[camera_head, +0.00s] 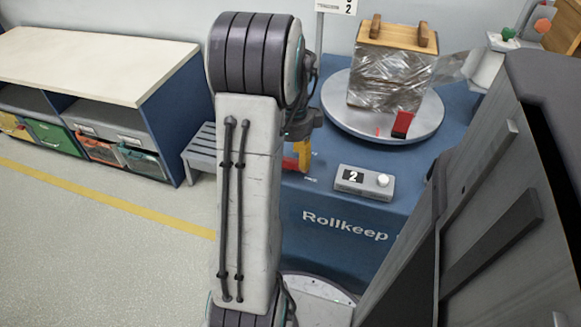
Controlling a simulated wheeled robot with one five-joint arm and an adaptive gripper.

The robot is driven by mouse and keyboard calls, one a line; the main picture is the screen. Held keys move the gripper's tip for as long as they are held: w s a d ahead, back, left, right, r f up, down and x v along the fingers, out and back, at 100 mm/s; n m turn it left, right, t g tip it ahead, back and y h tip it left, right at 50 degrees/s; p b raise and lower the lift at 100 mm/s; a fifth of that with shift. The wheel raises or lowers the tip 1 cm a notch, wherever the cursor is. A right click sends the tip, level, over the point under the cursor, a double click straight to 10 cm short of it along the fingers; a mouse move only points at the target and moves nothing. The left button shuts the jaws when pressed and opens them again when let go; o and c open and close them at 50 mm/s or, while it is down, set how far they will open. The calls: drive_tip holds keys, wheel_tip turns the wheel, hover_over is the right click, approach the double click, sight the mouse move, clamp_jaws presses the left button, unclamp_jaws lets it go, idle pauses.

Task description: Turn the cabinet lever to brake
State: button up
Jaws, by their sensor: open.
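The blue cabinet (335,238) marked "Rollkeep" stands ahead, with a round grey turntable (365,122) on its top. My arm stands upright in front of its left side. My gripper (299,132) is open, mostly hidden behind my arm, above the cabinet's left edge. A yellow and red piece (303,152) shows just below my gripper; I cannot tell if it is the lever or whether they touch. A red and black piece (402,124) stands at the turntable's front right. No brake marking is readable.
A box (385,76) in clear film with a wooden top stands on the turntable. A grey control box (363,183) with a white knob and "2" sits in front. A dark grey structure fills the right side. A shelf unit (85,62) stands left; floor before it is clear.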

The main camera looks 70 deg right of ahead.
drive_tip(key=shift+f+b, duration=0.4)
drive_tip(key=shift+f, duration=1.05)
drive_tip(key=shift+c, duration=0.3)
clamp_jaws()
